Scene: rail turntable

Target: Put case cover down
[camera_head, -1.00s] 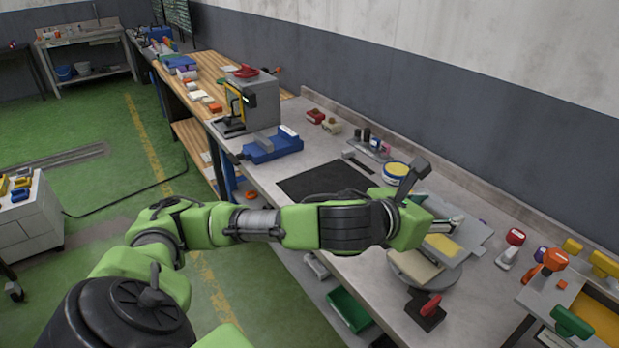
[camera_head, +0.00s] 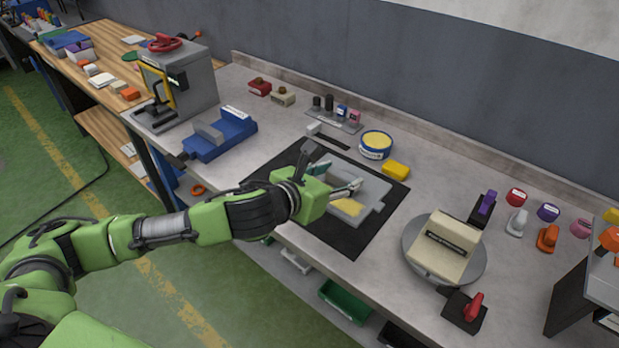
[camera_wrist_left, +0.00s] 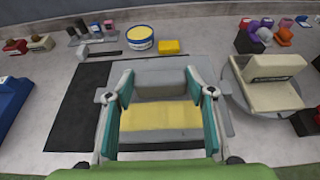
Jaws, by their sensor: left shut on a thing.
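The case cover (camera_head: 372,198) is a flat grey piece with a yellow patch. It is over the black mat (camera_head: 358,240) on the bench, and I cannot tell whether it touches the mat. My left gripper (camera_head: 350,187) is shut on the case cover. In the left wrist view, the two fingers (camera_wrist_left: 160,82) stand at the sides of the cover's raised middle, and the cover (camera_wrist_left: 160,115) lies between and beyond them. The gripper and wrist hide part of the cover in the head view. My right gripper is not in view.
A round turntable (camera_head: 411,262) with a cream block (camera_head: 440,246) stands to the right. A round yellow-topped tin (camera_head: 376,152) and a yellow block (camera_head: 396,171) are behind the mat. A blue fixture (camera_head: 228,139) is to the left. Stamps and coloured-handled tools line the right side.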

